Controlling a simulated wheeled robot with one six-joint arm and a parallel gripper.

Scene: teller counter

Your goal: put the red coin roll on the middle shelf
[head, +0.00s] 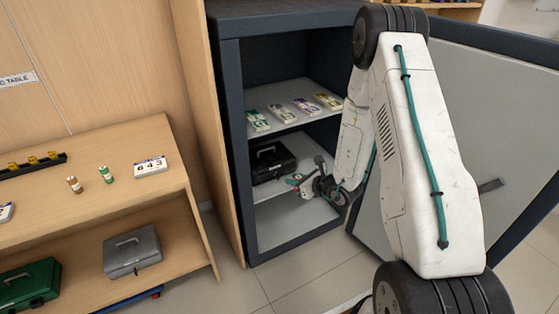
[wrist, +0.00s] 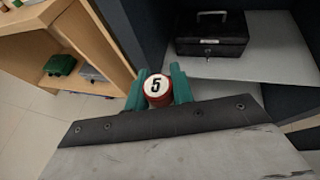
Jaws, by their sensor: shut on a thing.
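The red coin roll (wrist: 158,92) has a white top marked 5 and stands between the teal fingers of my gripper (wrist: 157,85) in the wrist view. My gripper is shut on it. In the head view my gripper (head: 298,181) is at the open front of the dark safe (head: 233,150), below the shelf with banknote bundles (head: 289,116) and right of a black cash box (head: 272,161). The roll is too small to make out clearly there. The grey shelf under the cash box (wrist: 262,62) shows in the wrist view, with bare room beside the box.
The safe door (head: 490,130) stands open at the right, behind my arm. A wooden table (head: 110,213) at the left holds a brown coin roll (head: 74,184), a green coin roll (head: 106,174) and number cards. Grey (head: 132,251) and green (head: 30,284) cash boxes sit below.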

